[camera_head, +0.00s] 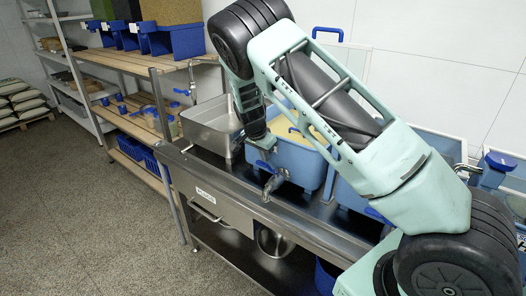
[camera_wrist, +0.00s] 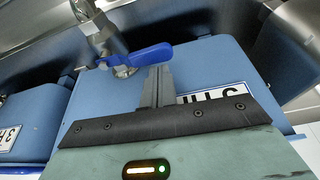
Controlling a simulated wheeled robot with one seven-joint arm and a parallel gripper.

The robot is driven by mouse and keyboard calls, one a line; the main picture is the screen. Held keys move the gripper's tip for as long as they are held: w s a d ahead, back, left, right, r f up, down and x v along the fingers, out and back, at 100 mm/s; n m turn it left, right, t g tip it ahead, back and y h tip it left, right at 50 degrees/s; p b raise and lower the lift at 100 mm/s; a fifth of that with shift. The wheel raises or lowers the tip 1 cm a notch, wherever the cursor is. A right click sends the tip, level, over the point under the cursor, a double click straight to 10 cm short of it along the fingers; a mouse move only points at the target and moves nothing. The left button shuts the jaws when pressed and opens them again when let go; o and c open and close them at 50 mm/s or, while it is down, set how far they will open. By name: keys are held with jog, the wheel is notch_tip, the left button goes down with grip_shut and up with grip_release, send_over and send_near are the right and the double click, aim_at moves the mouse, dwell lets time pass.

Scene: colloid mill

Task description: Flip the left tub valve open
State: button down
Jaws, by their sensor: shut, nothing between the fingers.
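The left blue tub (camera_head: 297,168) stands on the metal bench and holds something yellow. At its front is a metal valve (camera_head: 273,184) with a blue lever handle (camera_head: 264,167). In the wrist view the valve (camera_wrist: 108,40) shows close up, its blue handle (camera_wrist: 150,56) lying across the picture to the right of the valve body. My gripper (camera_wrist: 158,73) is shut and empty, its fingertips close beside the handle; I cannot tell whether they touch. In the head view my arm reaches over the tub and covers part of it, and the fingertips are hard to make out.
Another blue tub (camera_head: 352,196) stands to the right, partly behind my arm. A steel basin (camera_head: 211,127) is on the left. A metal bowl (camera_head: 274,242) sits below the bench. Wooden shelves (camera_head: 140,60) stand at the left; the floor (camera_head: 80,210) before them is clear.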

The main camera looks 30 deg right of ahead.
jog(key=shift+s+a+n+b, duration=0.1)
jog(key=shift+a+n+b, duration=0.3)
jog(key=shift+n, duration=0.2)
dwell(0.3)
jog(key=shift+s+a+f+n+t+y+b, duration=0.15)
jog(key=shift+a+n+t+b, duration=0.2)
jog(key=shift+n, duration=0.35)
jog(key=shift+s+a+r+n+t+y+b, duration=0.15)
jog(key=shift+a+n+t+b, duration=0.2)
jog(key=shift+n, duration=0.35)
jog(key=s+a+n+t+y+b, duration=0.1)
jog(key=s+a+n+y+b, duration=0.2)
jog(key=n, duration=1)
jog(key=s+a, duration=0.1)
jog(key=s, duration=0.2)
jog(key=shift+s+y, duration=0.25)
jog(key=shift+y, duration=0.15)
jog(key=shift+s+d, duration=0.1)
jog(key=shift+s, duration=0.05)
